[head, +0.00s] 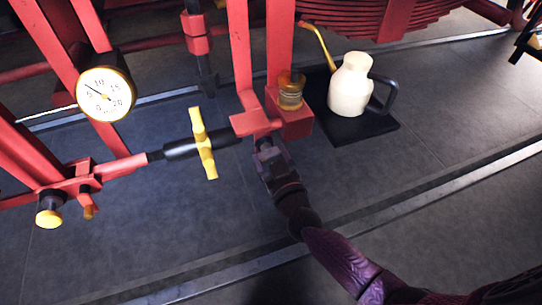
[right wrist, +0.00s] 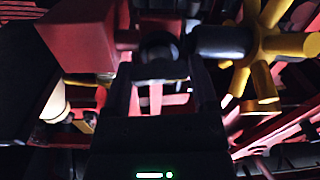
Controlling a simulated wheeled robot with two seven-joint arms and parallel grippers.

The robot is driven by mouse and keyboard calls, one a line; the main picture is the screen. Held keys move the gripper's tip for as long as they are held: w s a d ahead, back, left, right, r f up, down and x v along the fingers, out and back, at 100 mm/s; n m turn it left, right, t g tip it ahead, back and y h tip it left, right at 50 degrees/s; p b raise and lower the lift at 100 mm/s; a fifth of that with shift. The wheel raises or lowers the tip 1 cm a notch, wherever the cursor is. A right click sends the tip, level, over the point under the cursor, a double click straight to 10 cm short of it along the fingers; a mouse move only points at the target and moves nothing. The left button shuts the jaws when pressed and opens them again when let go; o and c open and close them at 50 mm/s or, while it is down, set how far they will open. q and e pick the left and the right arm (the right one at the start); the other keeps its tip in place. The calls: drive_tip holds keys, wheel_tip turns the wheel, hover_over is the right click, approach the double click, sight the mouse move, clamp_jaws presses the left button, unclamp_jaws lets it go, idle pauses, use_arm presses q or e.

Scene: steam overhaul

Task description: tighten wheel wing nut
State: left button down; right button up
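A yellow spoked handle (head: 203,143) sits on a dark horizontal rod left of my right gripper in the head view. Its thick yellow spokes show at the upper right in the right wrist view (right wrist: 258,50). I cannot tell for sure whether this is the wing nut. My right gripper (head: 262,146) is close under a red block (head: 256,121), right of the handle. In the right wrist view its two fingers (right wrist: 161,85) stand apart. A dark rounded part (right wrist: 159,47) shows between and beyond the fingertips; contact is unclear. My left gripper is out of view.
A dial gauge (head: 104,93) and a yellow knob (head: 48,217) are on the red frame at the left. A cream oil can (head: 350,86) stands on a black mat (head: 345,130) right of the red posts. The dark floor in front is open.

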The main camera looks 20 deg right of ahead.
drive_tip(key=c, duration=0.6)
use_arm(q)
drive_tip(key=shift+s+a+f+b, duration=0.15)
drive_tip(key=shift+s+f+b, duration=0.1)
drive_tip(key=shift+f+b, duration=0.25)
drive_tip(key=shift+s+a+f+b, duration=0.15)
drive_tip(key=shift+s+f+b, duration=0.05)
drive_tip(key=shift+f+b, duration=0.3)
use_arm(e)
drive_tip(key=shift+a+f+m, duration=0.1)
drive_tip(key=shift+a+m, duration=0.05)
drive_tip(key=shift+m, duration=9.95)
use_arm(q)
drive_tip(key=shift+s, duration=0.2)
